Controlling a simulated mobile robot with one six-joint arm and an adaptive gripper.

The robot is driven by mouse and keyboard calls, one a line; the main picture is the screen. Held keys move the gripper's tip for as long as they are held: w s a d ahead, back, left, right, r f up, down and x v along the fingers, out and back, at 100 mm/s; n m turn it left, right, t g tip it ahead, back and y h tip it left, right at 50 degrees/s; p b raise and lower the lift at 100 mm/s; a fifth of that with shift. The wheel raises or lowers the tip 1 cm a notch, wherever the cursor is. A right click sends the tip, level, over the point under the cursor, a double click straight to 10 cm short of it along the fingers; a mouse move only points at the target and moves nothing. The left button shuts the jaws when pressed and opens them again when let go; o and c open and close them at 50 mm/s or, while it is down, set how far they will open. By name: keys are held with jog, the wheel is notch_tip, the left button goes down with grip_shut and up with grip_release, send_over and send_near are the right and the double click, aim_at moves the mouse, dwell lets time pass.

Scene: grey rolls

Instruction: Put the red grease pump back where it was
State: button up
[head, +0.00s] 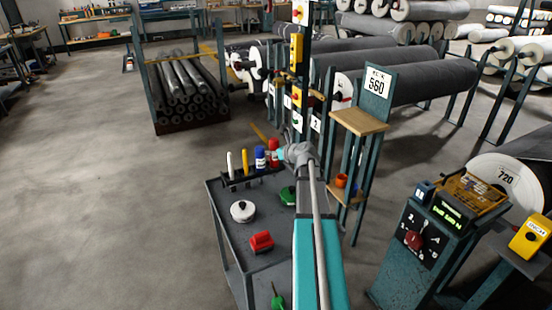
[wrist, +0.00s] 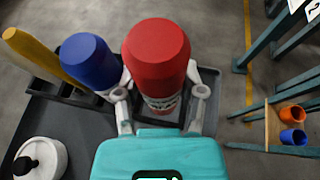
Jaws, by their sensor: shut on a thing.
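The red grease pump (wrist: 156,48), a cylinder with a broad red top and a pale labelled body, stands about upright between the fingers of my gripper (wrist: 160,86) in the wrist view. My gripper is shut on its body. In the head view the red pump (head: 273,147) shows beside my wrist, at the right end of a dark rack (head: 238,181) on a grey trolley. In the wrist view it is over the rack's right end; its lower end is hidden, so I cannot tell whether it is seated. A blue-topped cylinder (wrist: 88,60) stands just left.
A yellow item (wrist: 40,55) and a white item (head: 230,165) stand in the rack further left. The trolley top (head: 232,239) also holds a white round pot (head: 243,211), a red block-like item (head: 261,241) and green items. A wooden-shelved stand (head: 358,122) is close on the right.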

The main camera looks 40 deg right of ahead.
jog(key=shift+f+b, duration=0.65)
jog(key=shift+f, duration=0.45)
jog(key=o, duration=0.9)
jog(key=shift+c, duration=0.2)
jog(key=shift+r, duration=0.25)
jog(key=p+v, duration=0.4)
jog(key=v, duration=0.8)
jog(key=shift+p, duration=0.35)
